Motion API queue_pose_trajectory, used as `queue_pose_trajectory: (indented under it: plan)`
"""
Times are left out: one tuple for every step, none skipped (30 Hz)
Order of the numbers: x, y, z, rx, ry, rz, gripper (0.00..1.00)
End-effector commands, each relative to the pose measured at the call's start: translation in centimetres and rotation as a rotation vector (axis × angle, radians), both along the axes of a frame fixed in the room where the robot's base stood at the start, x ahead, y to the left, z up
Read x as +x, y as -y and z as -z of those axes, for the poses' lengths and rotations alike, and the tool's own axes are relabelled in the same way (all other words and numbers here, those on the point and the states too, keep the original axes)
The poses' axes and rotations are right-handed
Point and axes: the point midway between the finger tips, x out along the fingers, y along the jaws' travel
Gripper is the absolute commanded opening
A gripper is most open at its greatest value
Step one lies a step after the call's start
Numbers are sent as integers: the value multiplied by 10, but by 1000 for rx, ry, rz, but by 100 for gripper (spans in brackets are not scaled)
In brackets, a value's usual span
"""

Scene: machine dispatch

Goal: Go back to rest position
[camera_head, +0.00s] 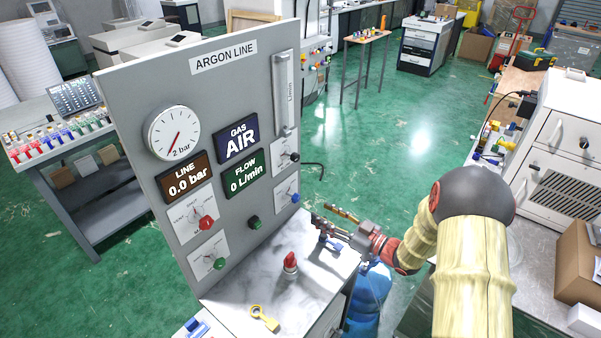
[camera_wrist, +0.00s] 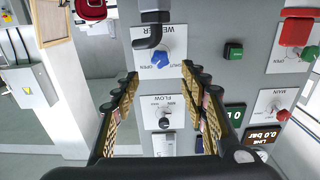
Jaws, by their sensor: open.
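My gripper (camera_head: 328,217) is open and empty at the right of the grey argon panel (camera_head: 236,80), above the marble-look bench top. In the wrist view, my gripper's (camera_wrist: 159,76) fingers are spread, with the panel's blue WELDER knob (camera_wrist: 160,59) and black FLOW knob (camera_wrist: 165,123) showing between them. The fingers look apart from both knobs. In the head view the blue knob (camera_head: 294,198) and black knob (camera_head: 295,157) sit on the panel's right side. The displays read AIR, 0.0 bar and 0 L/min.
A red-topped item (camera_head: 290,263) and a yellow tag (camera_head: 264,318) lie on the bench below the panel. A blue cylinder (camera_head: 368,300) stands below my arm. Green floor (camera_head: 415,130) behind is largely open.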

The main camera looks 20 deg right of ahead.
Motion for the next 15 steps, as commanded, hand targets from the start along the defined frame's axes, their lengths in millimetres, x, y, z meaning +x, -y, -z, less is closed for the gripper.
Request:
queue_pose_trajectory:
  plan:
    - [0, 0, 0, 0, 0, 0, 44]
    - [0, 0, 0, -1, 0, 1, 44]
    - [2, 0, -1, -7, -1, 4, 44]
    - [3, 0, -3, -17, -3, 10, 44]
    - [6, 1, -5, -30, -6, 18, 44]
    - [12, 3, -10, -56, -12, 36, 44]
    - [17, 4, -15, -82, -17, 54, 44]
    - [22, 6, -20, -109, -26, 77, 44]
    - [30, 9, -29, -153, -38, 113, 44]
    - [35, 12, -36, -188, -51, 145, 44]
    - [41, 15, -45, -223, -64, 177, 44]
    - [46, 21, -56, -267, -85, 226, 44]
    - [48, 24, -66, -299, -101, 262, 44]
    - [50, 28, -75, -328, -118, 299, 44]
    - [50, 33, -88, -361, -143, 346, 44]
